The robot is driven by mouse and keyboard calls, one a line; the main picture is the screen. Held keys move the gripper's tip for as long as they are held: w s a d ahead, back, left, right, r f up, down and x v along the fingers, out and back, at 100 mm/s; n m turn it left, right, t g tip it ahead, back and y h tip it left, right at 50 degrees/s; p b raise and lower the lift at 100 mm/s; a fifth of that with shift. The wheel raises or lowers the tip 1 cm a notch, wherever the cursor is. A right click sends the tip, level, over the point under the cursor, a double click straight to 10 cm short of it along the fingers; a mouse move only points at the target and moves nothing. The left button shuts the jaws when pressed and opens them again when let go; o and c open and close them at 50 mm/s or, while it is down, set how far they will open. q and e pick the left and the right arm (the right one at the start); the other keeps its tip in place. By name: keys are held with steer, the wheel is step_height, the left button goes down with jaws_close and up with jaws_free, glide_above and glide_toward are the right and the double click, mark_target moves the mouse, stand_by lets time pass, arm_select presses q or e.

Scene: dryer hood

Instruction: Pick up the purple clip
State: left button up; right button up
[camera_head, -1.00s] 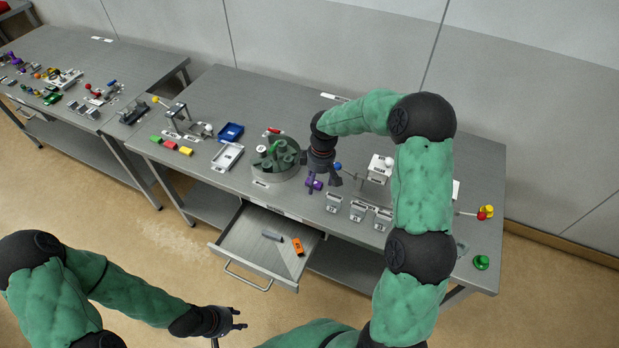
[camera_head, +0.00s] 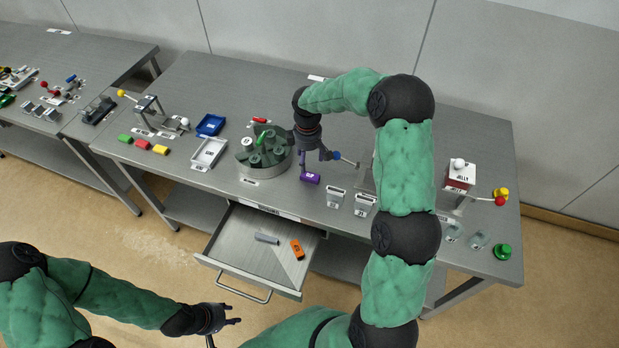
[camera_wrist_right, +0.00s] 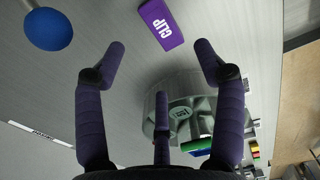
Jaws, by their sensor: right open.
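The purple clip (camera_head: 310,179) lies on the table, right of the round grey-green fixture (camera_head: 264,150). In the right wrist view the clip (camera_wrist_right: 162,24) is a purple block marked "CLIP", beyond the fingertips and outside the fingers. My right gripper (camera_head: 313,160) points down just above and behind the clip; its spread fingers also show in the right wrist view (camera_wrist_right: 160,60), open and empty. My left gripper (camera_head: 232,315) is in front of the table, low in the picture, well away from the clip; its finger gap is too small to judge.
A blue ball knob (camera_head: 336,155) on a lever stands right of my right gripper, also in the right wrist view (camera_wrist_right: 48,29). Small grey labelled holders (camera_head: 336,196) stand right of the clip. An open drawer (camera_head: 230,248) holds an orange block (camera_head: 297,250) and a grey one.

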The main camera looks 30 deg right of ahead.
mark_target(311, 174)
steer(key=shift+f, duration=0.85)
steer(key=f, duration=0.1)
steer(key=f+b, duration=0.1)
steer(key=f, duration=0.1)
steer(key=s+f+b, duration=0.1)
steer(key=f, duration=0.1)
steer(key=shift+d, duration=0.25)
steer(key=c, duration=0.9)
